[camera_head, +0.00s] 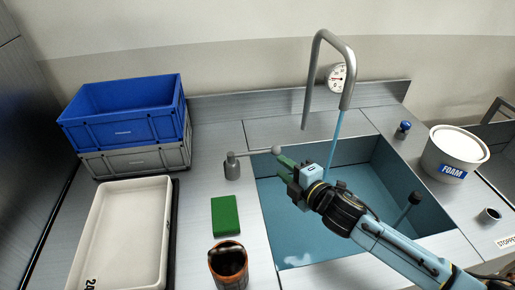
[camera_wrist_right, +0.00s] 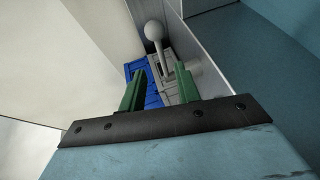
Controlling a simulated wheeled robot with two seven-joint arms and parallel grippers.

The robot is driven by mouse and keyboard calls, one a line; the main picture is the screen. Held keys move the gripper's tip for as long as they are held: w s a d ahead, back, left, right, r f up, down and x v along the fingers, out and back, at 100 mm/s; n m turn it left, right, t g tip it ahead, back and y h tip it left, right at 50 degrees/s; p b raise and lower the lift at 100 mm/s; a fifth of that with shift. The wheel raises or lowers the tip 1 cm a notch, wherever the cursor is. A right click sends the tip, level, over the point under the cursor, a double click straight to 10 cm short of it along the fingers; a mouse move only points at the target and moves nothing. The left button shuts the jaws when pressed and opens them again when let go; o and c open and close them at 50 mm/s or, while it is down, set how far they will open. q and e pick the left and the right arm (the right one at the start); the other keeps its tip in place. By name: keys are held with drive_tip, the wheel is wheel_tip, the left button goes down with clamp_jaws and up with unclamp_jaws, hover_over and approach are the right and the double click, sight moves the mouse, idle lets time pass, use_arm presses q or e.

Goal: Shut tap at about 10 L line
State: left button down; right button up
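The curved grey tap (camera_head: 322,70) stands behind the sink (camera_head: 262,205), and a blue stream of water (camera_head: 334,145) falls from it into the basin. Blue water covers the basin floor; I cannot read a 10 L line. The tap lever (camera_head: 250,154) sticks out right from a grey post (camera_head: 232,167) and ends in a ball knob (camera_head: 276,149). My right gripper (camera_head: 284,169) has green fingers and is just in front of the knob. In the right wrist view the gripper (camera_wrist_right: 158,78) is open and empty, with the knob (camera_wrist_right: 155,30) beyond its fingertips. My left gripper is not in view.
A blue crate (camera_head: 125,132) on a grey crate (camera_head: 140,160) and a white tray (camera_head: 120,235) are at left. A green sponge (camera_head: 225,215) and a brown jar (camera_head: 228,265) stand left of the sink. A FOAM tub (camera_head: 455,155) is at right. A dial (camera_head: 337,78) is behind the tap.

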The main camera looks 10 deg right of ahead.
sight(256, 153)
drive_tip(key=b+x, duration=0.1)
drive_tip(key=x, duration=1.1)
drive_tip(key=shift+a, duration=0.15)
drive_tip(key=shift+w+f, duration=0.1)
drive_tip(key=shift+w, duration=0.05)
clamp_jaws()
